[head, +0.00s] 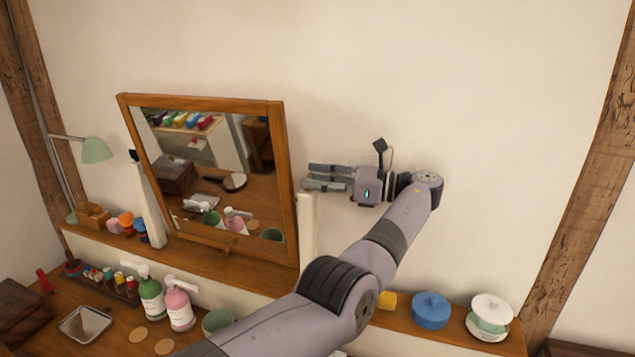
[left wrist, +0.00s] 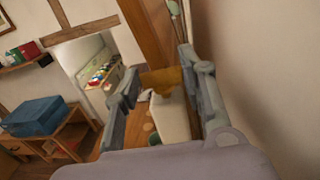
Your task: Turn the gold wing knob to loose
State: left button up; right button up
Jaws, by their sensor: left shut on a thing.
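The gold wing knob (left wrist: 162,80) shows in the left wrist view, between the two fingers of my left gripper (left wrist: 160,82), which is shut on it. In the head view my left gripper (head: 306,177) reaches in from the right, fingers pointing left, at the top of the right white post (head: 307,230); the knob is hidden there. The post also shows below the knob in the left wrist view (left wrist: 172,118). The wood-framed mirror (head: 291,185) stands tilted between two white posts. I cannot read the knob's turn angle or any mark. My right gripper is not in view.
A wooden shelf (head: 225,268) carries the mirror. A green bottle (head: 151,300) and a pink bottle (head: 179,309) stand below it. A blue lidded pot (head: 430,310) and a white-lidded pot (head: 490,315) stand right of my arm. The wall above is clear.

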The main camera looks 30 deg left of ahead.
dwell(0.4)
pick_arm(q)
jog(key=o, duration=1.2)
jog(key=shift+c, duration=0.2)
notch_tip(320, 180, up, 10)
